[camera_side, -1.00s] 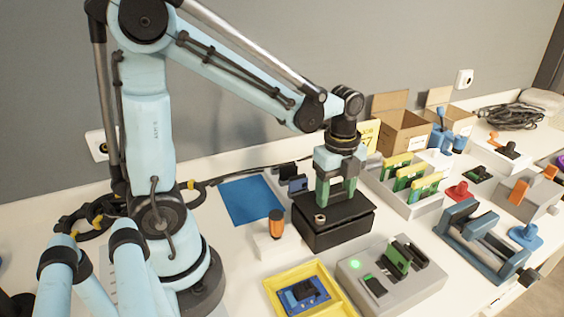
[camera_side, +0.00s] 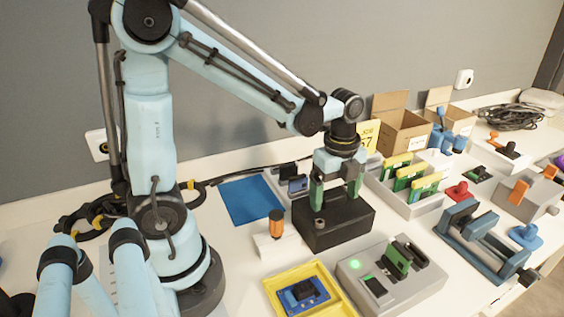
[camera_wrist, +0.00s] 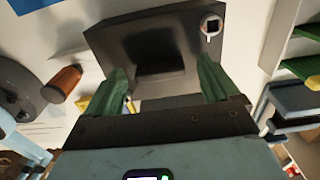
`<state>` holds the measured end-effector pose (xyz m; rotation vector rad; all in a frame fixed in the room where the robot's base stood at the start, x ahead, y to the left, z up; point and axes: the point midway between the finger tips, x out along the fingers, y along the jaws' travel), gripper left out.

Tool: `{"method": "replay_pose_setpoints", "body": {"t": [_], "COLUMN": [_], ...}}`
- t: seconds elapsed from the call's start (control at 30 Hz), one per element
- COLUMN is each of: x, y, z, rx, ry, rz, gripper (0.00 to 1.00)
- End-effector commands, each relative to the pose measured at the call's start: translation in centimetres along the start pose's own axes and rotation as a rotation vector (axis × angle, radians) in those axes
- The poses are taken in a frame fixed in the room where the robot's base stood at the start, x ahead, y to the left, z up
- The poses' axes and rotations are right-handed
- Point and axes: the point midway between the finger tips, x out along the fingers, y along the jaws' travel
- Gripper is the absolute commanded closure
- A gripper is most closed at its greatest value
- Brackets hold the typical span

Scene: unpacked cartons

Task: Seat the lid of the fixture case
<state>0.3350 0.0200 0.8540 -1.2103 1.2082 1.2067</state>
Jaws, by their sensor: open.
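The black fixture case (camera_side: 333,228) stands on the white table in the side view, with its dark lid (camera_side: 345,210) lying level on top. I cannot make out a gap between lid and case. In the wrist view the lid (camera_wrist: 110,40) shows a raised dark block in its middle and a small round metal fitting (camera_wrist: 211,26) at one corner. My gripper (camera_side: 336,196) is just above the lid, its two green fingers spread apart. In the wrist view my gripper (camera_wrist: 162,80) is open, with the fingers on either side of the block and nothing clamped between them.
An orange-and-black cylinder (camera_side: 276,222) stands on a white block left of the case. A grey fixture with a green light (camera_side: 355,265) and a yellow tray (camera_side: 342,301) are in front. A bin of green-and-yellow cards (camera_side: 424,207) is close on the right.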

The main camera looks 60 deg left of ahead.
Motion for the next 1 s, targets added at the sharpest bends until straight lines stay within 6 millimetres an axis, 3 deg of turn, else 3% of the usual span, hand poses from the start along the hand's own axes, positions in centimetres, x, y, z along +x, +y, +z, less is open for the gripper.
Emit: {"method": "replay_pose_setpoints", "body": {"t": [0.7,1.0], "x": [-9.9,-11.6], "y": [0.0,0.0], "z": [0.0,0.0], "rx": [0.000,0.000], "ry": [0.000,0.000], "rz": [0.000,0.000], "gripper": [0.12,0.12]}}
